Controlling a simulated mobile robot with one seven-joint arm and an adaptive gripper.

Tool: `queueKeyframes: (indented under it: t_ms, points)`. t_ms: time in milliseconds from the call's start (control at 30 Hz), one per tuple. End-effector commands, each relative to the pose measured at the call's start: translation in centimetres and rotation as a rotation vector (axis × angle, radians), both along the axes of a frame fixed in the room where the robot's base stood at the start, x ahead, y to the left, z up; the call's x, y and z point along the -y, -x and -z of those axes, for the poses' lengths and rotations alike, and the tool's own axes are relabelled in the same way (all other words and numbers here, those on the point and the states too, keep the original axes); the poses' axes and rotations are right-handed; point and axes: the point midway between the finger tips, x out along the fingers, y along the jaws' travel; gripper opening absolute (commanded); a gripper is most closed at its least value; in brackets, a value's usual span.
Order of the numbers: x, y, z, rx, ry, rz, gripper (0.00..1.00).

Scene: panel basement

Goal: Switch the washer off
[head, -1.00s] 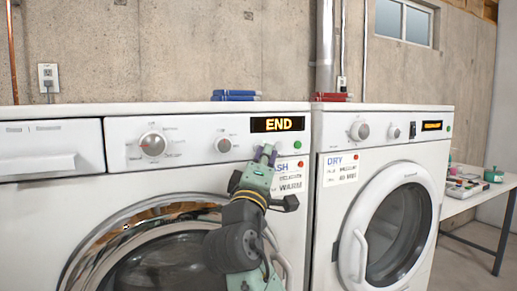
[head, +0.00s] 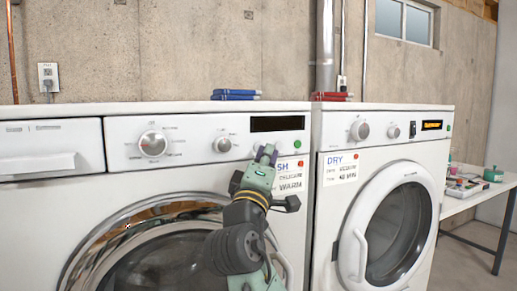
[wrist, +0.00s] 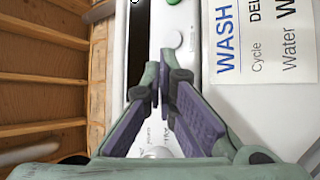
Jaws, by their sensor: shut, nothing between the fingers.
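The white washer (head: 60,203) stands at the left with its round door closed. Its display (head: 277,124) is dark and blank. Left of the display are a large dial (head: 153,143) and a smaller dial (head: 222,144); a green button (head: 297,145) is below the display's right end. My gripper (head: 266,151) is shut and empty at the panel's lower edge, below the display. In the wrist view, my gripper (wrist: 165,88) points along the panel, with a pale round button (wrist: 175,39) beyond its tips. I cannot tell whether the fingertips touch the panel.
A wash label (head: 291,178) is on the washer's front beside my gripper. The dryer (head: 330,215) stands close at the right, its display (head: 432,125) lit orange. Blue items (head: 236,95) and red items (head: 330,97) lie on top. A table (head: 470,190) with small items is farther right.

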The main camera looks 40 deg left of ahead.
Motion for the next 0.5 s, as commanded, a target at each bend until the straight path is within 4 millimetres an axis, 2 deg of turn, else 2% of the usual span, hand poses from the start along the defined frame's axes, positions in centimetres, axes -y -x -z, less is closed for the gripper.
queueKeyframes:
  t_ms: [367, 500]
  points:
    - [0.5, 0.2, 0.0, 0.0, -0.001, 0.0, 0.0]
    - [1.5, 0.6, 0.0, -0.001, -0.002, 0.0, 0.0]
